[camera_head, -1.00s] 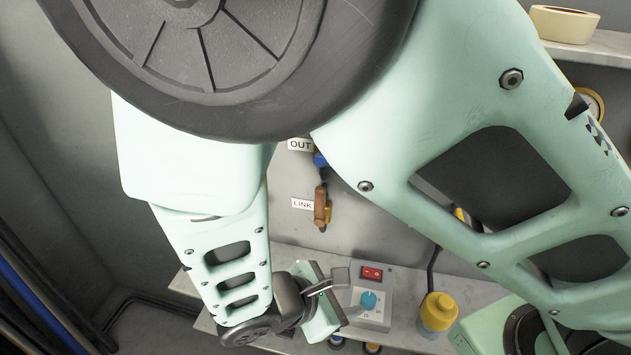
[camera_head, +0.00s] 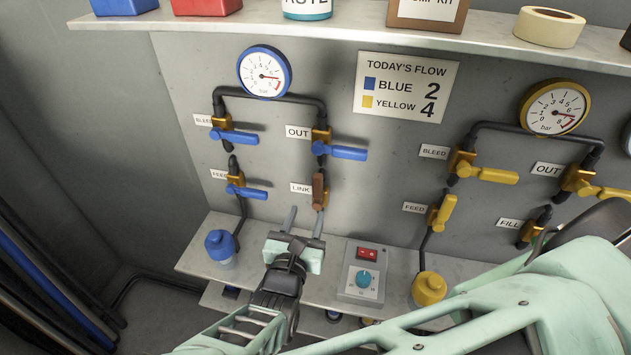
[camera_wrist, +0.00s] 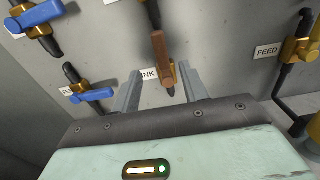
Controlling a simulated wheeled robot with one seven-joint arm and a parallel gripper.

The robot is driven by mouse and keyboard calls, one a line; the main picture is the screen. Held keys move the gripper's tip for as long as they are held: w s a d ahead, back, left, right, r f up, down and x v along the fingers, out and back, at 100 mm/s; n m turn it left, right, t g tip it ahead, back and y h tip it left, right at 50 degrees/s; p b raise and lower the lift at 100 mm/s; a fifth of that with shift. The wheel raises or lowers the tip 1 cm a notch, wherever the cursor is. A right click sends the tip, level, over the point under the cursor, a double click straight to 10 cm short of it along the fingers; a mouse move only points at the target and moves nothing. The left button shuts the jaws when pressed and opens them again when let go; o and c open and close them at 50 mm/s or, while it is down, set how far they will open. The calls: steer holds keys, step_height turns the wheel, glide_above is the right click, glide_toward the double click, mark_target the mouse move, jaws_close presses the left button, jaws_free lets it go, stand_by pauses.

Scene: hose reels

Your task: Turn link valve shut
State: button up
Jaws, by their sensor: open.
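The link valve (camera_head: 318,190) has a brown handle standing upright, beside the LINK label (camera_head: 301,188) below the blue OUT valve. My gripper (camera_head: 305,217) is open and empty, in front of and just below the valve. In the wrist view the brown handle (camera_wrist: 158,48) stands between and beyond the two grey fingers of my gripper (camera_wrist: 159,76). The fingers look apart from it. Part of the LINK label is hidden behind a finger there.
Blue valves, such as the blue FEED valve (camera_head: 245,190), are left of the link valve. Yellow valves, such as the yellow FEED valve (camera_head: 441,213), are right. A switch box (camera_head: 363,272), blue-capped bottle (camera_head: 220,246) and yellow-capped bottle (camera_head: 429,289) stand on the lower shelf.

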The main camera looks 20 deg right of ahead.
mark_target(317, 187)
steer(key=b+x, duration=0.1)
steer(key=x, duration=1)
steer(key=shift+w+d, duration=0.1)
steer(key=shift+w, duration=0.05)
steer(key=shift+c, duration=0.3)
jaws_close()
